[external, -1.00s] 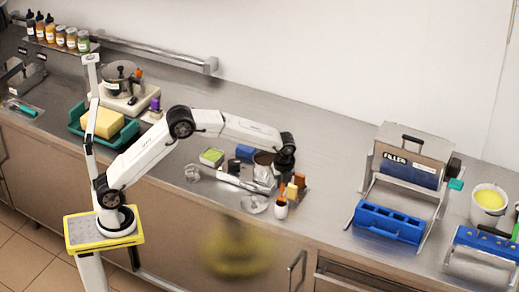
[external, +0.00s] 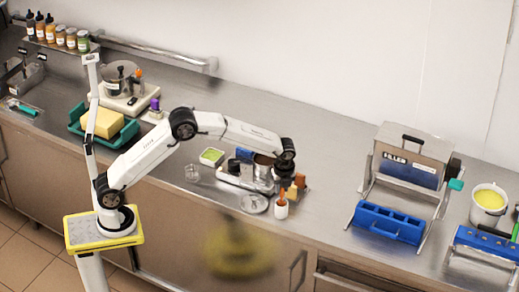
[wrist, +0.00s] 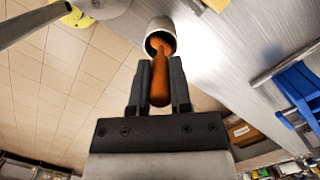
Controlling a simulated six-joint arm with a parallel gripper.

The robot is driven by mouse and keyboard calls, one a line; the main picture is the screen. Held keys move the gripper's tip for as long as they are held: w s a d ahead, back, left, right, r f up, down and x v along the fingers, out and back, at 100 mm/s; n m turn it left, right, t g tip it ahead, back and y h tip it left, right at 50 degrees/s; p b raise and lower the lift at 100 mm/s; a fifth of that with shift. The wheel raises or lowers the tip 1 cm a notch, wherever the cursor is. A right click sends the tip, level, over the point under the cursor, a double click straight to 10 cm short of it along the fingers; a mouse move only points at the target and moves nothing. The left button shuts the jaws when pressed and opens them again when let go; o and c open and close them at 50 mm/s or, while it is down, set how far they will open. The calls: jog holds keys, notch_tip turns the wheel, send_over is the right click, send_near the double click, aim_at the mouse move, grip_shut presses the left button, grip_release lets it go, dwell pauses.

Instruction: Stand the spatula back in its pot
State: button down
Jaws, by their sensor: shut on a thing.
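The spatula has an orange-brown handle (wrist: 160,88), seen in the wrist view between the two dark fingers of my gripper (wrist: 161,75). My gripper is shut on this handle. The handle runs from the fingers to the mouth of the pale round pot (wrist: 160,24), and its far end goes into the dark opening. How deep it sits is hidden. In the external view the small white pot (external: 281,210) stands near the counter's front edge with the orange handle (external: 282,194) above it. My gripper (external: 281,183) is just above and behind the pot there, small and hard to make out.
A metal can (external: 262,166), a clear round lid (external: 254,204) and orange-tan blocks (external: 297,186) crowd close around the pot. A green-topped tub (external: 212,157) lies further left. A blue tray (external: 388,222) stands to the right, with bare counter between.

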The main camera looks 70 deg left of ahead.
jog(key=shift+f, duration=0.75)
grip_release()
dwell(0.5)
jog(key=shift+r, duration=0.25)
jog(key=shift+r, duration=3.25)
